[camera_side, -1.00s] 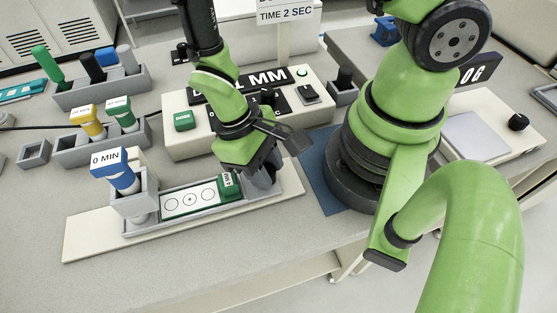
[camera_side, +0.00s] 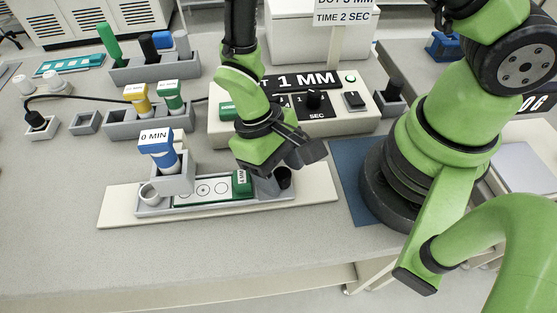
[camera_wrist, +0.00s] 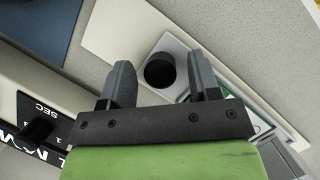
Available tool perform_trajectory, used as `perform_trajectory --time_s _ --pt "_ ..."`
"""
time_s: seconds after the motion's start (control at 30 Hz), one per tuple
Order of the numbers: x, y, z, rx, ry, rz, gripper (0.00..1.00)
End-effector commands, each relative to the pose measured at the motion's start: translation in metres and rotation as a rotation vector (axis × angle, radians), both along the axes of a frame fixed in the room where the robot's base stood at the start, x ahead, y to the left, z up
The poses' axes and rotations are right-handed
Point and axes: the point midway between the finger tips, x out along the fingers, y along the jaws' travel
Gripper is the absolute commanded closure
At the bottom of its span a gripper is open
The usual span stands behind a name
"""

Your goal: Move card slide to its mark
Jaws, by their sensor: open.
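A long grey tray (camera_side: 215,208) lies on a pale base plate (camera_side: 318,195). In it is a white card (camera_side: 203,190) with a row of printed circles. A green block with a small white label (camera_side: 242,184) sits at the card's right end. A dark round knob or cup (camera_side: 284,177) stands at the tray's right end; it also shows in the wrist view (camera_wrist: 160,70). My gripper (camera_wrist: 160,68) is open above that end, with the dark round part appearing between its fingers. In the side view, my gripper's fingertips are partly hidden. I cannot tell whether they touch anything.
A blue-capped "0 MIN" bottle (camera_side: 157,142) stands in a holder at the tray's left end. Behind are a control box (camera_side: 340,122) with knobs and a rack with yellow (camera_side: 137,97) and green (camera_side: 170,96) bottles. The grey table in front is clear.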

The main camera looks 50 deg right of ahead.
Motion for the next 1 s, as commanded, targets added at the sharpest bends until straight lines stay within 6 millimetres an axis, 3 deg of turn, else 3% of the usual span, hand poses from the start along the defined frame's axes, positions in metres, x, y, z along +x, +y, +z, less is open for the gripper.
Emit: perform_trajectory --time_s 0.17,0.53,1.0 --pt "0.009 0.001 0.019 0.004 -0.006 -0.001 0.44" --pt "0.034 0.000 0.081 0.003 -0.005 -0.001 0.44" --pt "0.038 0.000 0.092 0.001 -0.003 0.000 0.44"
